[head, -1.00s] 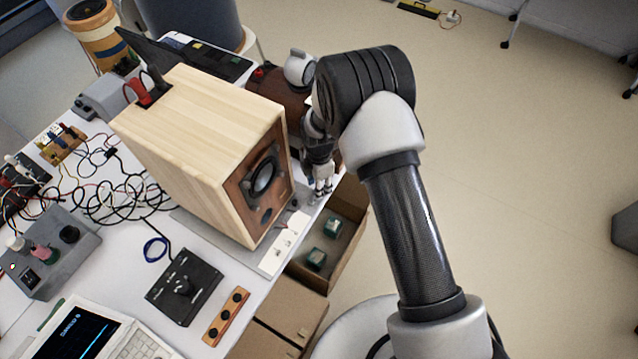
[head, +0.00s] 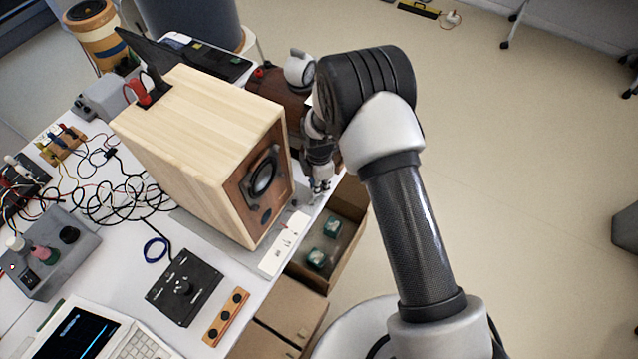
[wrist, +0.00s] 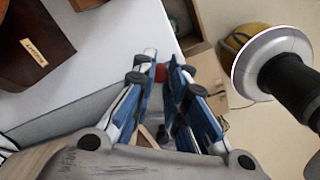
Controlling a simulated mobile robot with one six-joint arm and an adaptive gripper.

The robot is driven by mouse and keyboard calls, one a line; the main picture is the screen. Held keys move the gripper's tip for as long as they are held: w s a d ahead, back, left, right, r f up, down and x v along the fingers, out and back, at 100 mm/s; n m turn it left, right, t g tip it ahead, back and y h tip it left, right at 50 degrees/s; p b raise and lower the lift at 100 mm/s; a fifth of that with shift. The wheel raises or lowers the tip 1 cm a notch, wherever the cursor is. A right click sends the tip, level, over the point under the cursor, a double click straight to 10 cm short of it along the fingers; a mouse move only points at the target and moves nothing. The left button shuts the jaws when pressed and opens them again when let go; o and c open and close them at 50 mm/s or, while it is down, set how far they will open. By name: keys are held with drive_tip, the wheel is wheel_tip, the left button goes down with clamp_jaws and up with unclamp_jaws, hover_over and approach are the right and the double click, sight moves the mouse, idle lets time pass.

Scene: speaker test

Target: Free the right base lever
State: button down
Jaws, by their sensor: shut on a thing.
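A light wooden speaker box (head: 190,140) with a brown front and a black round driver (head: 265,175) stands on a pale base plate (head: 283,245) on the white table. My gripper (head: 322,186) points down beside the box's front right side, close to the table edge. In the wrist view, its blue-sided fingers (wrist: 163,68) are close together, shut on a small red piece (wrist: 161,73), which looks like the lever's tip. The rest of that lever is hidden by the fingers. A thin red mark shows on the base plate nearer the front.
An open cardboard box (head: 345,215) with green-topped items stands below the table edge. A black control box (head: 184,286), tangled cables (head: 120,190) and a laptop (head: 85,335) lie left of the speaker. A brown case (wrist: 35,40) stands behind.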

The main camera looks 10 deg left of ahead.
drive_tip(key=m, duration=0.1)
drive_tip(key=d+m, duration=0.1)
drive_tip(key=m, duration=0.1)
drive_tip(key=shift+s+d, duration=0.1)
drive_tip(key=shift+s, duration=0.25)
drive_tip(key=m, duration=0.2)
drive_tip(key=s+d+m, duration=0.1)
drive_tip(key=shift+m, duration=0.4)
drive_tip(key=shift+s+d+m+b, duration=0.15)
drive_tip(key=shift+s+m, duration=0.3)
drive_tip(key=shift+m, duration=0.7)
drive_tip(key=shift+s+d+m+b, duration=0.1)
drive_tip(key=shift+s+m, duration=0.3)
drive_tip(key=shift+m, duration=0.7)
drive_tip(key=shift+s+d+m+b, duration=0.15)
drive_tip(key=shift+s+m, duration=0.3)
drive_tip(key=shift+m, duration=0.7)
drive_tip(key=c, duration=1.6)
unclamp_jaws()
drive_tip(key=shift+o, duration=0.2)
